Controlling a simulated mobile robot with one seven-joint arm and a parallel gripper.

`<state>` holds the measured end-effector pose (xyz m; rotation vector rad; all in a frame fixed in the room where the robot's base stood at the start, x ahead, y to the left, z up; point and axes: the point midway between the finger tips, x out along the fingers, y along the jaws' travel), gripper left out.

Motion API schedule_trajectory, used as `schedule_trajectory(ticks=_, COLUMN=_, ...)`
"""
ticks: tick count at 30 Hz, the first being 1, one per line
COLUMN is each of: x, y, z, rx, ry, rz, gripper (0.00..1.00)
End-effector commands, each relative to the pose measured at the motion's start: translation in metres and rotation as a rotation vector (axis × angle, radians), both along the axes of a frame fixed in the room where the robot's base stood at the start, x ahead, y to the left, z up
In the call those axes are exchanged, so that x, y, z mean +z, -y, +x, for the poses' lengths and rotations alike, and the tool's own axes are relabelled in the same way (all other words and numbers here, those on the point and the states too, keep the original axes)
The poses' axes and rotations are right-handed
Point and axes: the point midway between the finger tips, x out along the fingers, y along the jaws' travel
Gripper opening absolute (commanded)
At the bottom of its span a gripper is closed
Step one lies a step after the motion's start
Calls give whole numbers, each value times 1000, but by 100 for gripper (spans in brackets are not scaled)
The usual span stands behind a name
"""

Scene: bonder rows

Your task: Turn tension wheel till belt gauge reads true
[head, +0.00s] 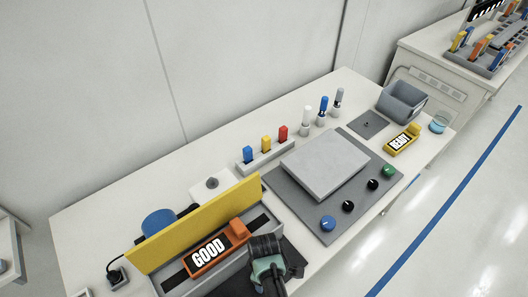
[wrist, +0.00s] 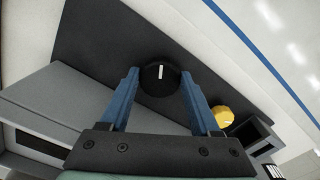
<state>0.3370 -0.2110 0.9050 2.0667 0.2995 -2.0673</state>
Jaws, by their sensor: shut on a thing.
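A black wheel (wrist: 158,82) with a short white mark sits between the two blue fingers of my gripper (wrist: 160,74) in the wrist view. The fingertips are closed on its sides, and the mark points nearly straight up in that picture. In the head view my teal and dark wrist (head: 268,268) is at the bottom, right of the gauge, and hides the wheel and fingertips. The belt gauge (head: 214,251) is an orange unit with a black display that reads GOOD.
A yellow guard (head: 195,222) stands behind the gauge, with a blue disc (head: 158,222) beyond it. A grey panel with several knobs (head: 328,222) lies to the right. A yellow READY unit (head: 402,140) and grey bin (head: 402,100) are farther right. A yellow knob (wrist: 224,117) is near my right finger.

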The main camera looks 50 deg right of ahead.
Motion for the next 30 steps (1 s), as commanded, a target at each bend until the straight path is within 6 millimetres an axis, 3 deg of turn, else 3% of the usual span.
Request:
schedule_trajectory(ticks=10, x=0, y=0, z=1, rx=1, ry=1, rz=0, gripper=8)
schedule_trajectory(ticks=11, x=0, y=0, z=1, rx=1, ry=1, rz=0, gripper=69)
schedule_trajectory(ticks=15, x=0, y=0, z=0, rx=0, ry=1, rz=0, gripper=94)
schedule_trajectory(ticks=25, x=1, y=0, z=0, rx=0, ry=1, rz=0, gripper=94)
schedule_trajectory(ticks=30, x=15, y=1, z=1, rx=0, ry=2, rz=-1, gripper=94)
